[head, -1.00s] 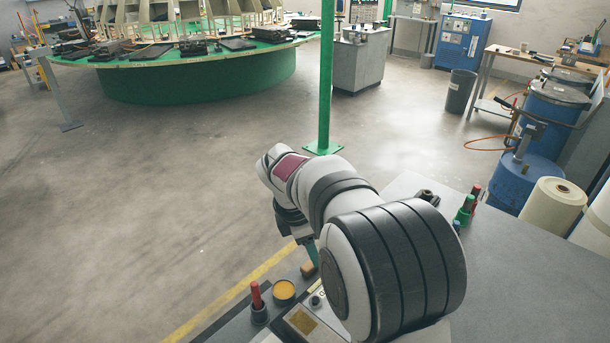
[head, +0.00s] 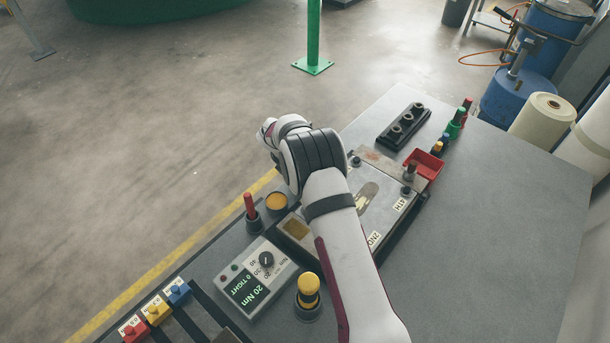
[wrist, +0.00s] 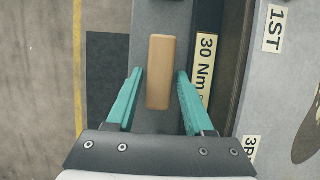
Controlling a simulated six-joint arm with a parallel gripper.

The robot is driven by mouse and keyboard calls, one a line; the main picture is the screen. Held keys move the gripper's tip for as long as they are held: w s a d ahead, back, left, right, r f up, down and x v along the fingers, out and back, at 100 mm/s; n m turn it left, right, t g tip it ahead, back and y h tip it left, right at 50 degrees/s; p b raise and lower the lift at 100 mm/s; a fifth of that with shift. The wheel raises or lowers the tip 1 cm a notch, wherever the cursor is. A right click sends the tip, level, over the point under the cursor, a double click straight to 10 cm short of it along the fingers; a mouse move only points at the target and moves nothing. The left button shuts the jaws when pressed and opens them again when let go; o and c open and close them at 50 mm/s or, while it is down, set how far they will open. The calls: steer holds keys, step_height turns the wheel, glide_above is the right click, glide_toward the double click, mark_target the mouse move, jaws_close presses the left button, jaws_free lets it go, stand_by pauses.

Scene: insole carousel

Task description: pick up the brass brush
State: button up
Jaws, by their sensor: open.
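A tan, wooden-looking block (wrist: 159,72), which looks like the back of the brass brush, lies lengthwise on a grey surface in the wrist view. No bristles show, so I cannot confirm its underside. My gripper (wrist: 160,76) is open, with its two teal fingers on either side of the block's lower half. Gaps show between the fingers and the block, and nothing is held. Height above the block is hard to tell. In the head view my own arm hides the gripper and the block.
A plate labelled 30 Nm (wrist: 205,68) lies just right of the block. In the head view, a red-handled tool (head: 250,207) and an orange-topped tin (head: 277,202) stand near the arm. A yellow knob (head: 308,290) and a torque box (head: 257,277) sit nearer. The bench's right side (head: 480,240) is clear.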

jaws_close()
stand_by(0.4)
step_height(320, 180, up, 4)
steer(key=shift+w+r, duration=0.1)
steer(key=shift+r, duration=0.05)
steer(key=s+d+r, duration=0.1)
steer(key=d+r, duration=0.1)
steer(key=d, duration=0.1)
steer(key=s+d+r, duration=0.2)
steer(key=d, duration=0.2)
steer(key=s+d+r, duration=0.2)
steer(key=d, duration=0.1)
steer(key=shift+d+r, duration=0.3)
steer(key=shift+d, duration=0.05)
